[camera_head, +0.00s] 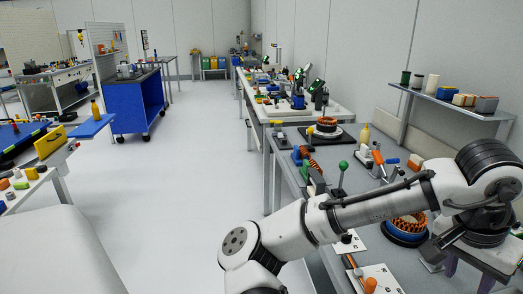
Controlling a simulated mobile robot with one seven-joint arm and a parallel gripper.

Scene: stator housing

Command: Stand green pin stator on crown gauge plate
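My gripper (469,279) is at the lower right, pointing down, with its two purplish fingers apart and nothing visible between them. A stator with orange windings in a blue ring (407,229) sits on the grey bench left of my gripper, partly behind my arm. Another orange-wound stator (326,124) rests on a round pale base over a dark plate further back. A third orange-and-blue one (305,157) lies tilted near the bench's left edge. I cannot make out a green pin on any of them, nor tell which plate is the crown gauge plate.
My arm crosses low over the near bench. A green-knobbed lever (343,166) and an orange-handled tool (377,156) stand on it. White plates (379,279) lie near the front. A wall shelf (450,100) is at right. The floor (180,165) at left is clear.

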